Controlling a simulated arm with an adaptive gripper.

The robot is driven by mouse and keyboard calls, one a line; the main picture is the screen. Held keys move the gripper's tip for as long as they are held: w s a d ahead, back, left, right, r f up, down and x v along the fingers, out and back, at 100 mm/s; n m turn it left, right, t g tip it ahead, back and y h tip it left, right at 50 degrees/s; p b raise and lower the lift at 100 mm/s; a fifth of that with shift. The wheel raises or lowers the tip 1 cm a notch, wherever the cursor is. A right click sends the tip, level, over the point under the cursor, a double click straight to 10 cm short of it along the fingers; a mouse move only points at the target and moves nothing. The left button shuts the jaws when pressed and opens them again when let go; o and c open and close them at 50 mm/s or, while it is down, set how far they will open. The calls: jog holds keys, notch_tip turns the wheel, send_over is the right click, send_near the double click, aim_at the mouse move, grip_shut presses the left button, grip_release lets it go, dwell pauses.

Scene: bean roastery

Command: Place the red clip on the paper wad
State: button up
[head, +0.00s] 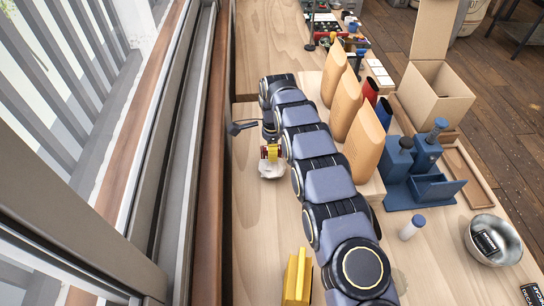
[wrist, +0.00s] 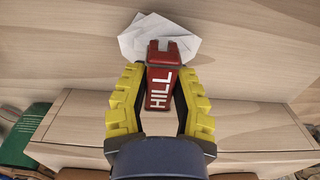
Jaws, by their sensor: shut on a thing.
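The white paper wad (wrist: 150,28) lies just beyond the clip's far end in that view. In the head view, my gripper (head: 269,152) is low over the table, directly above the paper wad (head: 272,171). The clip is a small red patch there, mostly hidden by the fingers. I cannot tell whether the clip touches the wad.
A wooden table (head: 250,230) is clear around the wad. A yellow object (head: 297,277) stands at the front. Tan bags (head: 364,145), a blue stand (head: 424,185), a cardboard box (head: 434,95) and a metal bowl (head: 492,240) are right of my arm. A window frame borders the left.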

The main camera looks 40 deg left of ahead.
jog(key=shift+f, duration=1.55)
jog(key=o, duration=0.7)
jog(key=shift+f, duration=0.1)
notch_tip(320, 180, up, 12)
jog(key=shift+r, duration=0.15)
